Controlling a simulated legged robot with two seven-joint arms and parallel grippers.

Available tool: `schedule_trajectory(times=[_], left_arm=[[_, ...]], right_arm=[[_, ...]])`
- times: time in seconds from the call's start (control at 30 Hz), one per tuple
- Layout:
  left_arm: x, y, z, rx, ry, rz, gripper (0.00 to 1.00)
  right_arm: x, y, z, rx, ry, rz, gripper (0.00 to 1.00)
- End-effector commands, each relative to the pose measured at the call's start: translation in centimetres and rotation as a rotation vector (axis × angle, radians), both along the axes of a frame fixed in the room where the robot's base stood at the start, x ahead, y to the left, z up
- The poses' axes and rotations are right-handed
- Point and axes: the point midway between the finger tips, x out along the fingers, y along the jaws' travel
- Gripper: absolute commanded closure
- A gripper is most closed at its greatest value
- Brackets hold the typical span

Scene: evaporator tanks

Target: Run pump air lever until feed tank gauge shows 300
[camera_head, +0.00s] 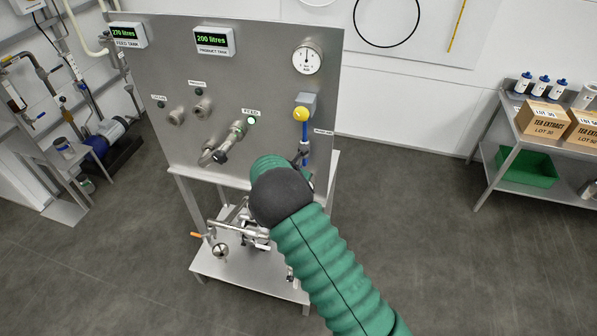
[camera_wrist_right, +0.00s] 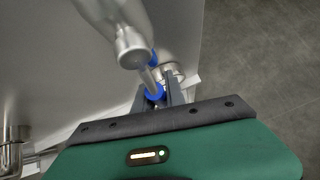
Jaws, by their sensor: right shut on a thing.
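The feed tank gauge (camera_head: 127,34) at the panel's upper left reads 270 litres in green digits. My right arm comes in from the lower right of the head view, and its wrist hides the right gripper there. In the right wrist view my right gripper (camera_wrist_right: 156,95) is shut on the pump air lever, whose blue part (camera_wrist_right: 154,92) shows between the fingers. The lever sits by the valve (camera_head: 304,148) on the blue air line (camera_head: 304,130) at the panel's right side; its exact angle is hidden. My left gripper is out of view.
The product tank display (camera_head: 214,41) reads 200 litres. A round dial (camera_head: 306,58) and a yellow knob (camera_head: 300,114) are above the valve. A green lamp (camera_head: 252,120) glows near the hose fittings. A shelf with boxes (camera_head: 545,115) stands right; floor between is clear.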

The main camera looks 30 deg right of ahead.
Motion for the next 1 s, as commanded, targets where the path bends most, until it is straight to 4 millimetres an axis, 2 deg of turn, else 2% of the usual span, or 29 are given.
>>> schedule_trajectory(times=[0.33, 0.37, 0.5, 0.83, 1.0], left_arm=[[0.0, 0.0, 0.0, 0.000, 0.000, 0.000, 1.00], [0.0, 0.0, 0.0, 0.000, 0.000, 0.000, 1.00], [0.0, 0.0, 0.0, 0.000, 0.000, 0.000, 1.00], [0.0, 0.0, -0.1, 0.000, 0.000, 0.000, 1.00], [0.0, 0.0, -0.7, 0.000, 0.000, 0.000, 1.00]], right_arm=[[0.0, 0.1, -0.2, 0.001, 0.003, 0.001, 1.00], [0.0, 0.1, -0.2, 0.002, 0.003, 0.001, 0.82], [0.0, 0.1, -0.2, 0.001, 0.003, 0.001, 0.64], [-0.1, 0.2, 0.1, 0.000, -0.001, 0.001, 0.63], [-1.0, 1.7, 1.8, 0.003, -0.003, 0.003, 0.63]])
